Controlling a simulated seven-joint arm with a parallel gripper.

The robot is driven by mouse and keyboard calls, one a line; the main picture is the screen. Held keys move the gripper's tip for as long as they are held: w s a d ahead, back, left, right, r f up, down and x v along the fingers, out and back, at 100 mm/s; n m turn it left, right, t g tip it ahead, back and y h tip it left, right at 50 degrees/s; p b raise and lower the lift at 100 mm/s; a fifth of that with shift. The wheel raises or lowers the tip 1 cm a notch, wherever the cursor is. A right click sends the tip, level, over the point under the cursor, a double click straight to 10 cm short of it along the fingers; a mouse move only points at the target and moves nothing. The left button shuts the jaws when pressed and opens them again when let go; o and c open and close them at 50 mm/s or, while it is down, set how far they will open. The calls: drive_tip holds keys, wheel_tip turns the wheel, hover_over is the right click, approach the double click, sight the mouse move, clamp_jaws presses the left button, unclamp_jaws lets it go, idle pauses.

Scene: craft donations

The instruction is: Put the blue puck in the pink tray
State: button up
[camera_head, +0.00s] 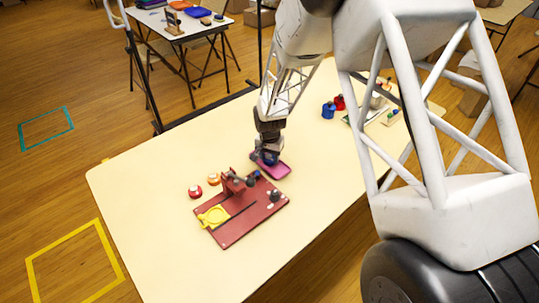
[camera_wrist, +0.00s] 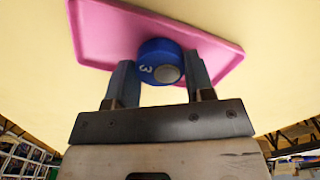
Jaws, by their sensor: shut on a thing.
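The blue puck (camera_wrist: 160,61), with a white mark like a 3 and a grey round centre, is held between the two fingers of my gripper (camera_wrist: 161,72). The pink tray (camera_wrist: 103,30) is a shallow rectangle with a raised rim, and the puck is in front of it in the wrist view. I cannot tell whether the puck touches the tray floor. In the head view the pink tray (camera_head: 281,172) lies on the table, with my gripper (camera_head: 267,158) at its far left end. The puck is mostly hidden there.
A dark red board (camera_head: 237,224) with a yellow ring and a raised red fixture lies close in front of the tray. A red puck (camera_head: 195,191) and an orange puck (camera_head: 213,179) sit left of it. A blue container (camera_head: 328,110) stands farther right. The table's left part is clear.

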drive_tip(key=shift+f, duration=0.1)
idle(0.3)
drive_tip(key=o, duration=0.8)
drive_tip(key=shift+o, duration=0.2)
drive_tip(key=shift+r, duration=3.8)
